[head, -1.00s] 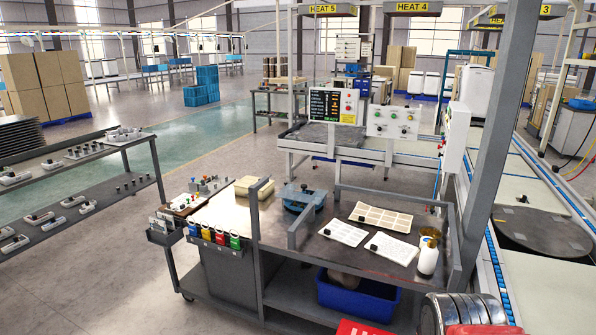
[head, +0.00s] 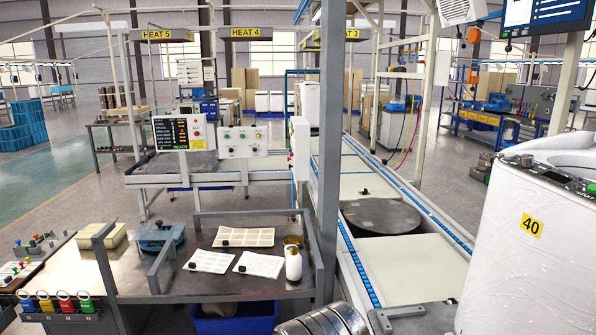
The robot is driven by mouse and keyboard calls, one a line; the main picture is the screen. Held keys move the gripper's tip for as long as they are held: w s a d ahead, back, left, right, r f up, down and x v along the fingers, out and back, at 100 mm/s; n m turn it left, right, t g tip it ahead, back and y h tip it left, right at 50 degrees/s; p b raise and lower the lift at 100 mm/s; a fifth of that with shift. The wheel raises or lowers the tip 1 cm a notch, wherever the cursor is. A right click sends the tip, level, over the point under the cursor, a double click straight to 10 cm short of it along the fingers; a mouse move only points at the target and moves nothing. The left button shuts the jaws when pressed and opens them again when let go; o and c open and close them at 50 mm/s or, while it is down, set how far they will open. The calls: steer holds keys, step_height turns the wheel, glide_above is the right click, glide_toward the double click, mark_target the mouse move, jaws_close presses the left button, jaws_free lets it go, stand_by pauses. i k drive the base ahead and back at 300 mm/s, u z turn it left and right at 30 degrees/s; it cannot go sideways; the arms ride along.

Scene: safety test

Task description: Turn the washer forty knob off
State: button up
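A white washer (head: 515,275) with a yellow label reading 40 (head: 530,226) stands close at the right edge of the head view, partly cut off by the frame. Its dark control panel (head: 550,176) runs along the top front edge. A round grey knob (head: 527,160) shows at the panel's left end, and small green parts show farther right. I cannot tell the knob's setting. My gripper is not recognisable in the head view.
A metal drum (head: 335,320) is at the bottom edge. A grey post (head: 329,150) stands mid-view. A conveyor (head: 420,275) with a dark round plate (head: 381,216) runs beside the washer.

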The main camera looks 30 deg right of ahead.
mark_target(527, 160)
steer(key=z, duration=2.2)
